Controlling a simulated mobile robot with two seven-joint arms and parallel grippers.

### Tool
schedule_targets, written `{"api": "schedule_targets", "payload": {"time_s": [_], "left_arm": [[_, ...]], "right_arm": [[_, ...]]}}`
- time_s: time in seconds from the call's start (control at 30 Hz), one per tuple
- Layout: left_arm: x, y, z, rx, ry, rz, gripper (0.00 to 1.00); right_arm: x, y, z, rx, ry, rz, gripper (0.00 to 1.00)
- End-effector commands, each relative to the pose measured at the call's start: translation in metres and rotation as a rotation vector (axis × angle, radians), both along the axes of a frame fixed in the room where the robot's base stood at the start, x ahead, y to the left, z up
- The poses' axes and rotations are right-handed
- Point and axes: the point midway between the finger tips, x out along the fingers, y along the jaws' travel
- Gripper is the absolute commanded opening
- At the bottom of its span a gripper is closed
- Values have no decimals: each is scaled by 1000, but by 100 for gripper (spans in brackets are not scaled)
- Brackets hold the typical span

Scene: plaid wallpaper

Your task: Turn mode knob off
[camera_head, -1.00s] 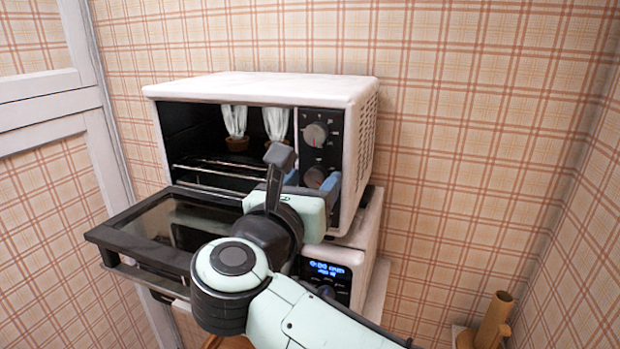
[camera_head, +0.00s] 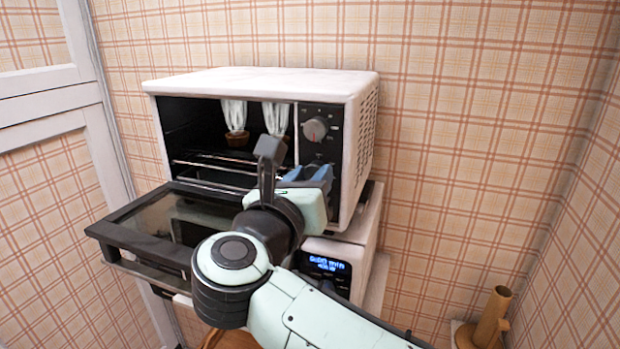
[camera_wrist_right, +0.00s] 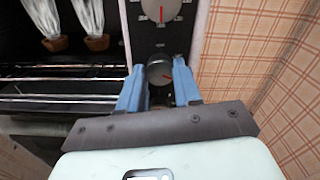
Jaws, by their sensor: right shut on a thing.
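The white toaster oven (camera_head: 265,80) has two knobs on its black control panel at the right. The upper knob (camera_head: 315,129) is grey with a red mark and shows clear of my gripper; its lower part also shows at the top of the right wrist view (camera_wrist_right: 161,10). The lower knob (camera_wrist_right: 160,73) sits between the blue fingers of my right gripper (camera_head: 305,174). These fingers are shut on it, one at each side. In the head view the fingers hide this knob. Panel labels are too small to read. My left gripper is not in view.
The oven door (camera_head: 165,225) hangs open, left of my right arm. Two cupcake-like items (camera_head: 236,138) with pale tops are inside, above the wire rack. A white appliance with a blue display (camera_head: 328,265) is underneath. A brown cylindrical object (camera_head: 493,318) stands at lower right.

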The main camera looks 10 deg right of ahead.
Motion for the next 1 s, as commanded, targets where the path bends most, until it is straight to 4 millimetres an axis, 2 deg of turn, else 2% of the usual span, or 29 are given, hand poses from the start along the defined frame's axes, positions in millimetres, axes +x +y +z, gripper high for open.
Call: {"api": "schedule_targets", "payload": {"time_s": [0.47, 1.0], "left_arm": [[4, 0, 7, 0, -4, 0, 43], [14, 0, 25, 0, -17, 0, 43]], "right_arm": [[0, -1, 1, -357, 241, -1, 3], [0, 0, 2, -781, 528, -1, 3]]}}
